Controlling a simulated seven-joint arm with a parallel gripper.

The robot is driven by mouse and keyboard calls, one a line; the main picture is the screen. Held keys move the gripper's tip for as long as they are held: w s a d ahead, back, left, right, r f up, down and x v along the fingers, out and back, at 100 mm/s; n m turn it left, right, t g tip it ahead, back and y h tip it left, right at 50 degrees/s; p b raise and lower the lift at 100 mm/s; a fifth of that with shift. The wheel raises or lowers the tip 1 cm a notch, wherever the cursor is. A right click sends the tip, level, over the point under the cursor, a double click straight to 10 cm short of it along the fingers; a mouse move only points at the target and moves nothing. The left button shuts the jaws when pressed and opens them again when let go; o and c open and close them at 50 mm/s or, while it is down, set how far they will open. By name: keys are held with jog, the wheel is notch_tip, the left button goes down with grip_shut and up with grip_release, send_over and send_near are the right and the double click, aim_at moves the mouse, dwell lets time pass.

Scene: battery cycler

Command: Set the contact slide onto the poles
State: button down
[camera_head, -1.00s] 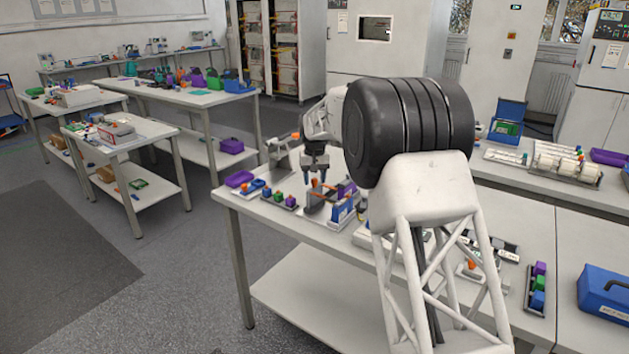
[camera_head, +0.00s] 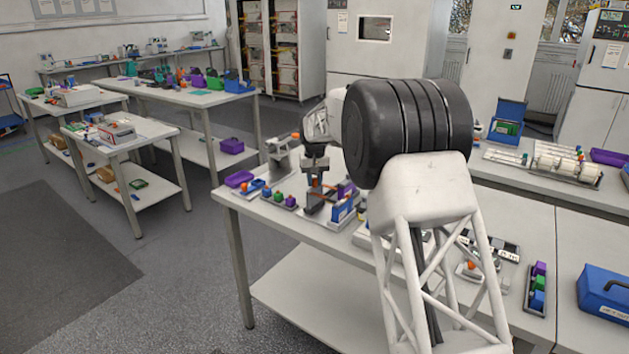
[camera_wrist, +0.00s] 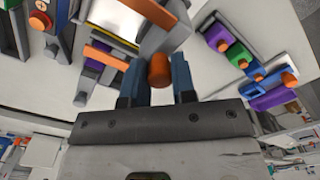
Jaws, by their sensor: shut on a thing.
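My gripper (camera_wrist: 157,82) is shut on an orange cylindrical knob (camera_wrist: 159,70), with one blue finger on each side of it. The knob appears to belong to a grey block (camera_wrist: 164,40) just beyond the fingers; this looks like the contact slide, but its underside is hidden. Orange bars (camera_wrist: 107,56) lie left of the knob among grey and purple blocks. I cannot tell which parts are the poles. In the head view my gripper (camera_head: 315,180) is low over the dark grey fixture on the bench, and the fingertips are small and hard to make out.
A blue unit (camera_head: 342,211) stands right of my gripper in the head view. A purple bin (camera_head: 239,179) sits at the bench's left end.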

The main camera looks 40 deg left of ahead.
jog(key=shift+d, duration=2.75)
jog(key=c, duration=0.9)
grip_release()
jog(key=shift+c, duration=0.2)
jog(key=shift+r, duration=0.1)
notch_tip(320, 180, up, 8)
jog(key=shift+f, duration=0.2)
